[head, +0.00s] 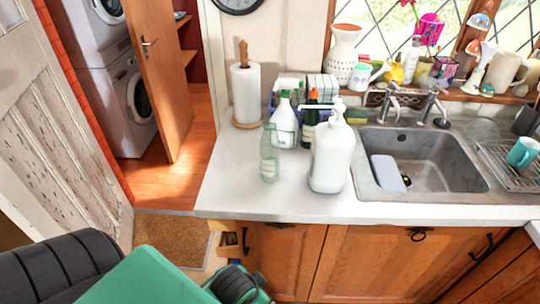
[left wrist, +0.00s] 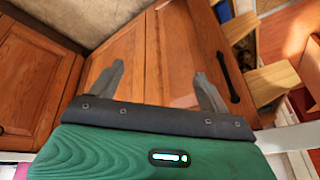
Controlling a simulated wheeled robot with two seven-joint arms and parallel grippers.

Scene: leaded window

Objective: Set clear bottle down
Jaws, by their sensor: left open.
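The clear bottle (head: 269,158), pale and see-through, stands upright on the white countertop (head: 225,190), left of a large white pump bottle (head: 332,155). No gripper touches it. My left arm shows at the bottom of the head view, below the counter's front edge, but its fingertips do not show there. In the left wrist view my left gripper (left wrist: 157,70) is open, with its two fingers apart and nothing visible between them. It faces wooden cabinet doors (left wrist: 125,50). My right gripper is in neither view.
A white spray bottle (head: 285,120), a dark bottle (head: 310,118) and a paper towel roll (head: 246,95) stand behind the clear bottle. The sink (head: 440,165) is to the right. The counter's front left is bare. A drawer (head: 228,240) stands open below its left end.

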